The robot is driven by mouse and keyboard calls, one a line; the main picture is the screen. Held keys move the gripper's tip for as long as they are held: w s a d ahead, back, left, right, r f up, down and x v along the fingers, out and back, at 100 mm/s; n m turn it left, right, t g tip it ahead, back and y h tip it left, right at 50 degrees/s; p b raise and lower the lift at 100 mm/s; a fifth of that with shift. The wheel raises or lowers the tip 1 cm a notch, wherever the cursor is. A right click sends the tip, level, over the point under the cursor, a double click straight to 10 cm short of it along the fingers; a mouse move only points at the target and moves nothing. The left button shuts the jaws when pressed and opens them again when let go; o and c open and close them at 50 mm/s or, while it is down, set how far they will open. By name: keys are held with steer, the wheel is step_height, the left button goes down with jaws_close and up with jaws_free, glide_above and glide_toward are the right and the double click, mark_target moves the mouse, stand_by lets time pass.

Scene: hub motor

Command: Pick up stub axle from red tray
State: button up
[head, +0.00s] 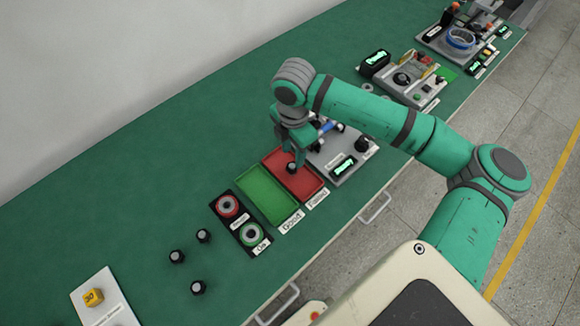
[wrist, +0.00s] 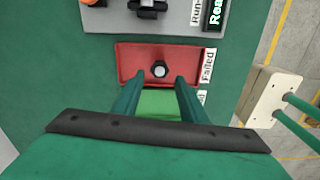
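The stub axle (wrist: 160,70) is a small dark part with a pale round top, lying inside the red tray (wrist: 130,62) marked "Failed". In the head view the stub axle (head: 291,168) shows dark in the red tray (head: 308,186), right by my gripper's fingertips. My gripper (head: 290,160) points down over the red tray. In the wrist view my gripper (wrist: 160,82) has its two green fingers apart, with the stub axle seen between and just beyond their tips. Nothing is held between the fingers.
A green tray (head: 262,200) marked "Good" sits beside the red tray. A grey test station (head: 350,165) stands on the other side. Several dark parts (head: 203,236) stand on the green table at lower left.

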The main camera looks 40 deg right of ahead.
mark_target(292, 165)
steer(key=shift+s+d+f, duration=0.1)
steer(key=shift+s+f, duration=0.05)
steer(key=shift+f, duration=0.65)
steer(key=shift+s+d+f, duration=0.1)
steer(key=shift+f, duration=0.65)
steer(key=shift+w+a+f, duration=0.1)
steer(key=shift+a+f, duration=0.05)
steer(key=shift+f, duration=1)
steer(key=shift+w+a+f, duration=0.1)
steer(key=shift+a+f, duration=0.05)
steer(key=shift+f, duration=1)
steer(key=shift+c, duration=0.6)
jaws_close()
